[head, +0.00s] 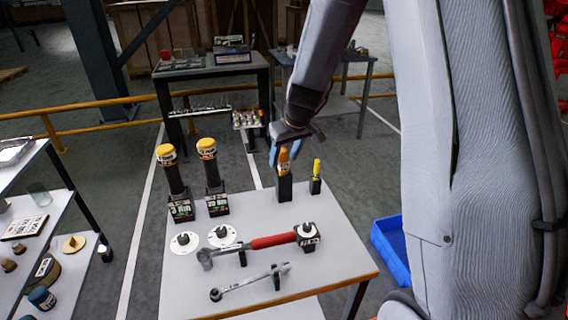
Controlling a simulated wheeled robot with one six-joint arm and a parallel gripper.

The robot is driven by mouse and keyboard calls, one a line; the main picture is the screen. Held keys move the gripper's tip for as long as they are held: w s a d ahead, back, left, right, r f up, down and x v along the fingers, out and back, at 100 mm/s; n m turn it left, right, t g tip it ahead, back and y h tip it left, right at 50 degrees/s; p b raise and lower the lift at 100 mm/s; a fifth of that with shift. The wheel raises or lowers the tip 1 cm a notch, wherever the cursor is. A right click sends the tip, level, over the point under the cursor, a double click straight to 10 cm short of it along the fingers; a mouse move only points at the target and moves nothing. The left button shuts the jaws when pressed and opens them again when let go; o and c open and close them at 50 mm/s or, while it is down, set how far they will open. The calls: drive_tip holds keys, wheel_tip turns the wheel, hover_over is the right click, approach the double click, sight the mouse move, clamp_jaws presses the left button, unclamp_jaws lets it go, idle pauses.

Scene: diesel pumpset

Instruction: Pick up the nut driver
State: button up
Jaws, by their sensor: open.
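An orange-handled tool (284,161), which looks like the nut driver, stands upright in a black holder (285,187) near the back of the grey table (185,262). My gripper (290,146) points down from above with its blue fingers open, right at the top of this handle. One finger shows to the left of the handle. I cannot tell whether the fingers touch it or how far down they reach.
A small yellow-handled tool (317,167) stands close on the right in its own holder. Two yellow-capped torque tools (174,175) (210,167) stand at the left. A red-handled wrench (272,241) and a spanner (247,283) lie in front. A blue crate (392,250) is at the right.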

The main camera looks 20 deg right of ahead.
drive_tip(key=shift+w+f, duration=0.2)
drive_tip(key=shift+f, duration=0.3)
clamp_jaws()
wheel_tip(320, 180, up, 18)
drive_tip(key=b, duration=0.3)
idle(0.4)
drive_tip(key=c, duration=0.8)
unclamp_jaws()
clamp_jaws()
